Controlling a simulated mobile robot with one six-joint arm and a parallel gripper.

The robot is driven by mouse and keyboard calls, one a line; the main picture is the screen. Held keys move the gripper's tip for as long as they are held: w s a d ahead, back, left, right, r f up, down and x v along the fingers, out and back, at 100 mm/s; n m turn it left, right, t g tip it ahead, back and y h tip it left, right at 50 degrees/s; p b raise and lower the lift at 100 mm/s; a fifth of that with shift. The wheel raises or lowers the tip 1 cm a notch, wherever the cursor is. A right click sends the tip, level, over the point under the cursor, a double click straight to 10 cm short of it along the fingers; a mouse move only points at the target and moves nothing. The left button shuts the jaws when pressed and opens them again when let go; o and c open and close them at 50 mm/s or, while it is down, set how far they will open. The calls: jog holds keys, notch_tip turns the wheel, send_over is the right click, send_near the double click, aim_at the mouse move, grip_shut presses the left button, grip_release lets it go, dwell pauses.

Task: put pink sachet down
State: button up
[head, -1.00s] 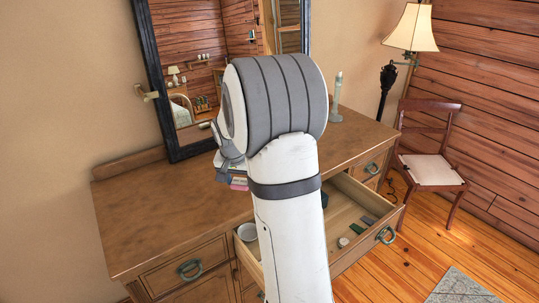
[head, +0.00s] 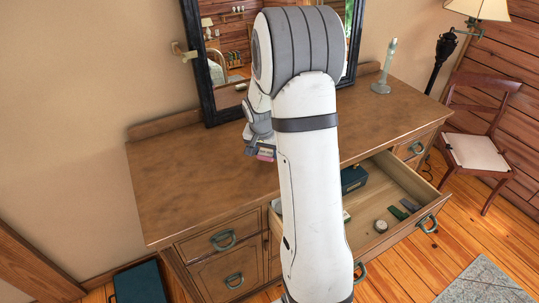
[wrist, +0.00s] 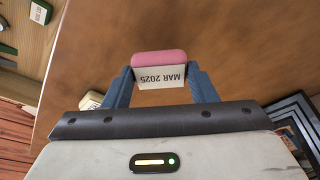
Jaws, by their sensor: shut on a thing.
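The pink sachet (wrist: 160,58) is held between the two blue fingers of my gripper (wrist: 161,76) in the wrist view. A pale label on it reads "MAR 2025", upside down in the picture. Beyond it is the bare brown dresser top (wrist: 220,35). I cannot tell how far the sachet is above the wood. In the head view my arm hides most of the gripper; a little of the sachet (head: 265,154) shows left of the arm, over the dresser top (head: 180,195).
The dresser's open drawer (head: 375,167) holds a dark teal box (head: 353,179), a small round tin (head: 381,226) and small green pieces (head: 398,213). A mirror (head: 225,60) and a pale candlestick (head: 388,68) stand at the back. The dresser top's left part is clear.

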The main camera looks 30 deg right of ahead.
aim_at(266, 155)
notch_tip(266, 155, down, 4)
jog(key=shift+d+r, duration=0.1)
jog(key=shift+r, duration=0.1)
jog(key=shift+s, duration=0.2)
jog(key=o, duration=0.9)
jog(key=shift+o, duration=0.2)
jog(key=shift+r, duration=0.55)
jog(key=b+v, duration=0.1)
jog(key=v, duration=1)
jog(key=s+a+r+n, duration=0.2)
jog(key=s+a+n, duration=0.1)
jog(key=s, duration=0.5)
jog(key=s+a+r+n+y, duration=0.1)
jog(key=s+a+r+n, duration=0.1)
jog(key=s+a, duration=0.4)
jog(key=s+a+r+n+t+y, duration=0.1)
jog(key=s+a+r+n, duration=0.2)
jog(key=s, duration=0.7)
jog(key=shift+a+r+n, duration=0.15)
jog(key=shift+a+n, duration=0.15)
jog(key=shift+a, duration=0.4)
